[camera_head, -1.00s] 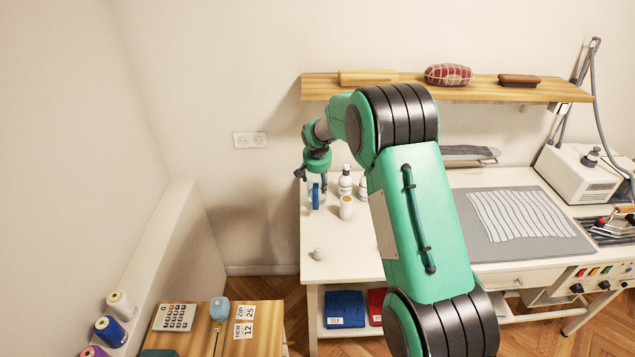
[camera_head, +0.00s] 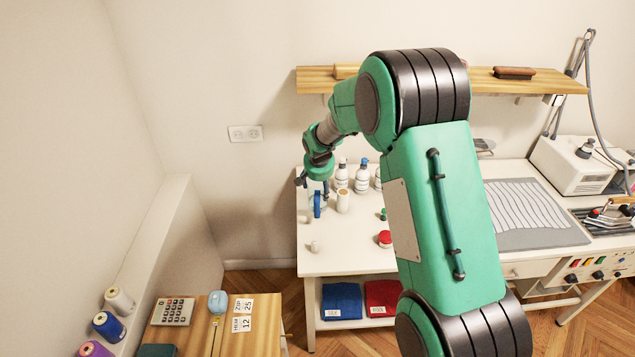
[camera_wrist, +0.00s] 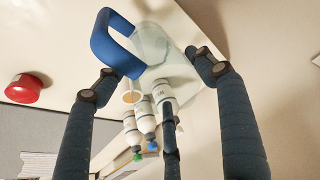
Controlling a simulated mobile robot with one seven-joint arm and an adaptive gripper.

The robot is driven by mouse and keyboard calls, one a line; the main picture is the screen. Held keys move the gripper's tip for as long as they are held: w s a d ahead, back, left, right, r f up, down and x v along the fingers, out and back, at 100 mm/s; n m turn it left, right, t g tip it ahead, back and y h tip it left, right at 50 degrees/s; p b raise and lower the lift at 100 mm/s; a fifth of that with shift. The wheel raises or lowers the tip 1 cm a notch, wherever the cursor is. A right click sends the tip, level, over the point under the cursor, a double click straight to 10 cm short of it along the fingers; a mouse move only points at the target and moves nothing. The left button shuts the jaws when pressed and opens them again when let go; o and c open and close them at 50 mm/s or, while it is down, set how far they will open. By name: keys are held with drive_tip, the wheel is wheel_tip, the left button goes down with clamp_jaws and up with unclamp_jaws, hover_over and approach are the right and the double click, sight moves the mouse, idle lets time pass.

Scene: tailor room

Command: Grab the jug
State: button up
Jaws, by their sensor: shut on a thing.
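The jug is clear with a blue handle. In the wrist view the clear jug (camera_wrist: 150,44) sits between my fingers, with its blue handle (camera_wrist: 104,45) at the left. In the head view its blue handle (camera_head: 317,205) shows below my gripper (camera_head: 313,184), over the left end of the white table. My gripper (camera_wrist: 152,75) is shut on the jug. I cannot tell whether the jug's base touches the table.
White bottles (camera_head: 341,178) and a beige cup (camera_head: 343,202) stand close to the right of the jug. A red round thing (camera_head: 384,238) lies nearer the front of the white table (camera_head: 345,255). A wooden shelf (camera_head: 315,80) runs above on the wall.

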drive_tip(key=s+d, duration=0.1)
drive_tip(key=s, duration=0.5)
drive_tip(key=shift+s+r, duration=0.15)
drive_tip(key=shift+r, duration=0.2)
drive_tip(key=shift+s, duration=0.15)
idle(0.3)
